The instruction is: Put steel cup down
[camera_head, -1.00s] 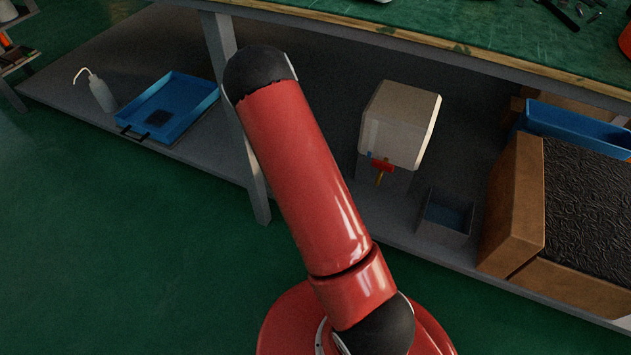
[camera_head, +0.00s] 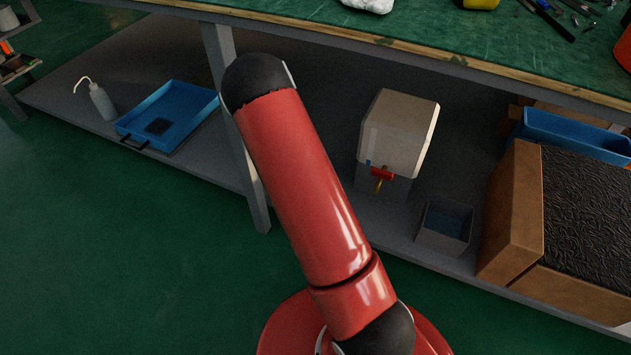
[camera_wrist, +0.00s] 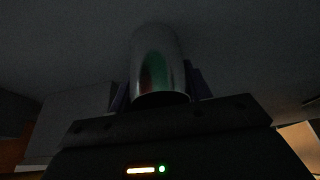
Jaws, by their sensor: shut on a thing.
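In the wrist view a shiny steel cup (camera_wrist: 157,68) stands between the two fingers of my gripper (camera_wrist: 158,88). The gripper is shut on the cup, with a finger at each side. The view is dark, and what lies directly under the cup cannot be told. A dim grey surface fills the background behind the cup. In the head view neither the cup nor my gripper shows; only my red arm is seen, reaching toward the space under the bench.
The lower shelf (camera_head: 60,85) holds a wash bottle (camera_head: 101,101), a blue tray (camera_head: 172,112), a white tank with a red tap (camera_head: 398,132), a small grey bin (camera_head: 444,228) and a brown box (camera_head: 512,215) of dark scraps. A bench leg (camera_head: 250,175) stands beside my arm.

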